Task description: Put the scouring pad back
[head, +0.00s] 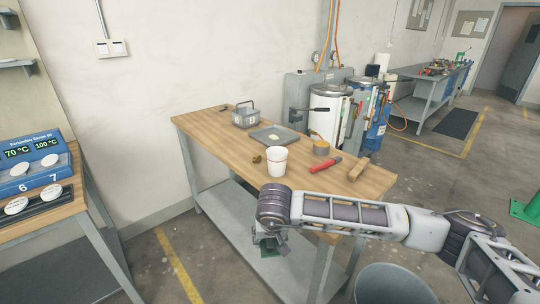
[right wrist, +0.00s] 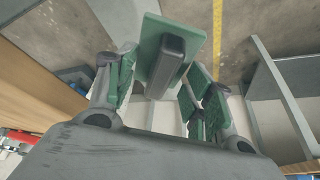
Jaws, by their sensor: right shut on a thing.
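The scouring pad (right wrist: 158,45) shows in the right wrist view as a green slab with a dark grey grip on it. My right gripper (right wrist: 160,95) is shut on it, with green-lined fingers on either side. In the head view my right gripper (head: 270,246) hangs in front of the wooden table's front edge, below the level of its top. The pad is hard to make out there beside the dark gripper. My left gripper is in neither view.
The wooden table (head: 215,138) bears a metal basket (head: 246,118), a grey tray (head: 262,138), a white cup (head: 277,163), a tin (head: 321,149), a red-handled tool (head: 323,166) and a wooden block (head: 358,169). A grey bin (head: 395,287) stands at lower right.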

